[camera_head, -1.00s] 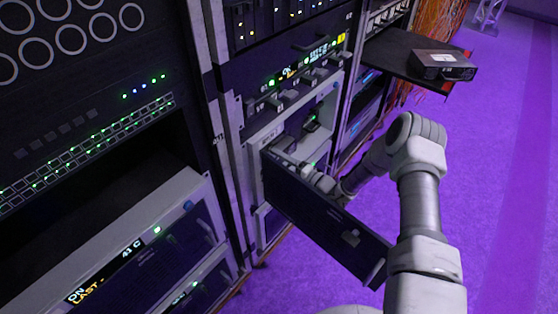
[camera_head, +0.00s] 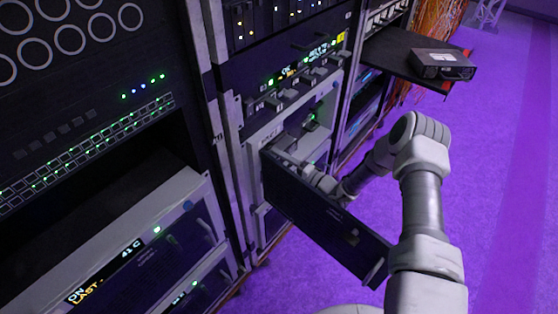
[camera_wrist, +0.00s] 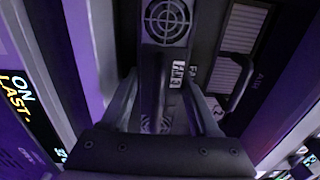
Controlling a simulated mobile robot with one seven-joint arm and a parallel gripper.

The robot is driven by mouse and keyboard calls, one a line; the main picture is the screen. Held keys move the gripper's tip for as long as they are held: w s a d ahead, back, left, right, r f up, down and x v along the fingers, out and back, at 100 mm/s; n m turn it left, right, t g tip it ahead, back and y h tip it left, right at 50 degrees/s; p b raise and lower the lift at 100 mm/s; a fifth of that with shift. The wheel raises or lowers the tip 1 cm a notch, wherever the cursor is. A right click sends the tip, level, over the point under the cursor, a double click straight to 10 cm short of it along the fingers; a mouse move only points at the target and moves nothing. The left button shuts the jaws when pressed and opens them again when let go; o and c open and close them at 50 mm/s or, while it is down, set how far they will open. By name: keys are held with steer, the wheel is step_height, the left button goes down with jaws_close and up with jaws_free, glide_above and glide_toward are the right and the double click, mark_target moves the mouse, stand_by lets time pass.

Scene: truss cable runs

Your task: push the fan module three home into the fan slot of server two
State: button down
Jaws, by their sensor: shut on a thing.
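Server two (camera_head: 265,135) is the pale-framed unit low in the middle rack, with its dark front door (camera_head: 320,215) swung out toward me. In the wrist view, the fan module (camera_wrist: 167,22) shows a dark face with a round ringed grille and a white label, only partly readable. My gripper (camera_wrist: 160,88) is shut on the module's upright bar handle. The module faces my gripper inside the server's front. Its depth in the slot cannot be told. In the head view, the door and my wrist hide most of the gripper and module.
The open door stands close to my forearm. A black shelf (camera_head: 405,58) to the right holds a small dark box (camera_head: 442,66). A dark handle (camera_wrist: 235,80) and pale vent panel stand right of the module in the wrist view. The purple floor at right is clear.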

steer(key=shift+r, duration=0.15)
steer(key=shift+w+a, duration=0.2)
steer(key=shift+a, duration=0.1)
steer(key=shift+s+d, duration=0.2)
steer(key=shift+d, duration=0.15)
stand_by(0.5)
steer(key=shift+w+a, duration=0.2)
steer(key=shift+a, duration=0.1)
steer(key=shift+c, duration=1)
jaws_free()
steer(key=shift+o, duration=0.8)
steer(key=shift+r, duration=0.1)
